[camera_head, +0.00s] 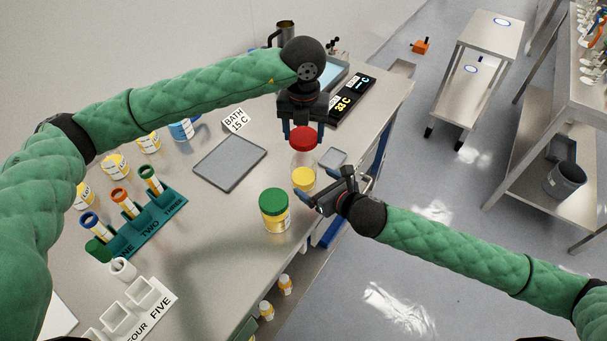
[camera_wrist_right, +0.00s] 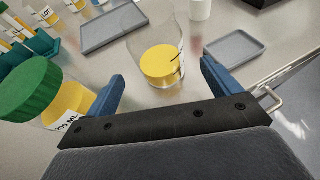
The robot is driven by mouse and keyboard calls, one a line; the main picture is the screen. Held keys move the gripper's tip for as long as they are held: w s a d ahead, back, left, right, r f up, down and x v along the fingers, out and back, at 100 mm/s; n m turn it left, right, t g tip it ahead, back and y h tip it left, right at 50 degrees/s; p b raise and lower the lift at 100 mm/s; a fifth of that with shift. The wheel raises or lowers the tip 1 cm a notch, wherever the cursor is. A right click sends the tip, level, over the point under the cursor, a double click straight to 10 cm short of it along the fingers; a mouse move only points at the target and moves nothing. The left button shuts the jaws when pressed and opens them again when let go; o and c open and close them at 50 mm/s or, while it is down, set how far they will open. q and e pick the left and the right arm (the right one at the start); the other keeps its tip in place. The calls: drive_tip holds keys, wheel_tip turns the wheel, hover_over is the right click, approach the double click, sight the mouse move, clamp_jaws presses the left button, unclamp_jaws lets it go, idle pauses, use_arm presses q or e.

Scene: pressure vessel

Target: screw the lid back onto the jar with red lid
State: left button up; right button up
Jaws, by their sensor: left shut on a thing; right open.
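The red lid (camera_head: 302,138) is between the fingers of my left gripper (camera_head: 303,131), which is shut on it from above. The clear jar (camera_head: 303,162) with yellow contents stands upright on the table, directly under the lid. I cannot tell whether lid and rim touch. My right gripper (camera_head: 322,192) is open at the jar's near right side. In the right wrist view the jar (camera_wrist_right: 158,62) stands between and beyond the two blue fingertips (camera_wrist_right: 162,88), with a gap on both sides.
A green-lidded jar (camera_head: 274,211) stands close to the left of my right gripper and also shows in the wrist view (camera_wrist_right: 38,92). A grey tray (camera_head: 230,162) lies left, and a small grey tray (camera_head: 332,158) lies just right of the jar. The table edge is close on the right.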

drive_tip(key=x, duration=0.6)
drive_tip(key=shift+w+a+f, duration=0.1)
drive_tip(key=shift+w+a, duration=0.05)
drive_tip(key=shift+w, duration=0.05)
drive_tip(key=c, duration=1.5)
use_arm(q)
hover_over(303, 159)
drive_tip(key=shift+f, duration=2.5)
drive_tip(key=shift+f, duration=0.15)
drive_tip(key=shift+f, duration=0.75)
drive_tip(key=shift+f, duration=0.55)
